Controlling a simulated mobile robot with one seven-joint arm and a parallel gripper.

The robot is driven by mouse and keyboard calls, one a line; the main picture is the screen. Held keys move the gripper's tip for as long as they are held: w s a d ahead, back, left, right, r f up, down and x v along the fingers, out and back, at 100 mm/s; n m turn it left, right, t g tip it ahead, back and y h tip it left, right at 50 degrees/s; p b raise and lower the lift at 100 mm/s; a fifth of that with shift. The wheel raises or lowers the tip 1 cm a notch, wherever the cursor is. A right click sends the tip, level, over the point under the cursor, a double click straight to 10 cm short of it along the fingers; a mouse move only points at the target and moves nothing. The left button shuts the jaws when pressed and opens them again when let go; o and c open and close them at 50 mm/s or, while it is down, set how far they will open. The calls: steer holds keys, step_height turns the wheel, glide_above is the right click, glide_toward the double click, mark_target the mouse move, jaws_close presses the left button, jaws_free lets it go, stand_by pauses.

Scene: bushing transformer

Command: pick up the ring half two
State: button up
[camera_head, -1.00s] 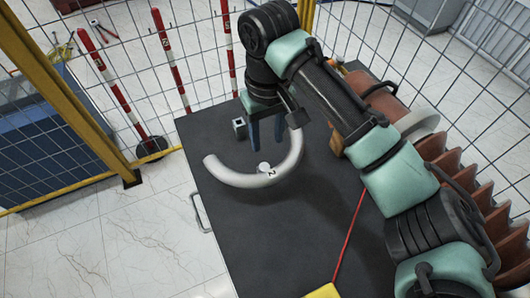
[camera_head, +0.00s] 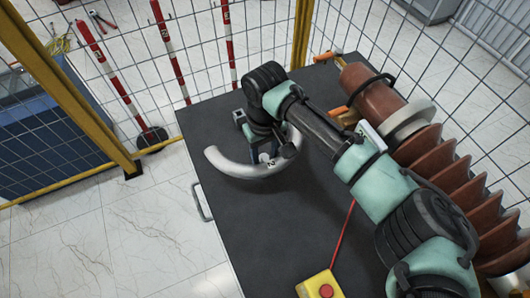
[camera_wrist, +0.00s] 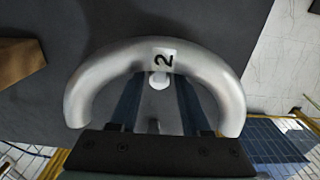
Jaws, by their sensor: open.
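The ring half two (camera_head: 238,168) is a silver-grey half ring with a "2" label, lying on the dark table (camera_head: 285,225). In the wrist view the ring half two (camera_wrist: 205,68) arches across the picture, with a white round knob (camera_wrist: 159,80) at its inner edge below the label. My gripper (camera_wrist: 158,98) is open, its two dark blue fingers pointing toward the ring with the knob between their tips. The fingers look apart from the knob. In the head view my gripper (camera_head: 263,153) is over the ring's inner side, and my arm hides part of the ring.
A large brown ribbed bushing (camera_head: 455,175) lies along the right of the table. A yellow box with a red button (camera_head: 320,287) sits at the front edge. Wire mesh fencing and red-white posts (camera_head: 170,50) stand behind. The table's middle front is clear.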

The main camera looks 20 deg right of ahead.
steer(key=shift+c, duration=0.2)
jaws_close()
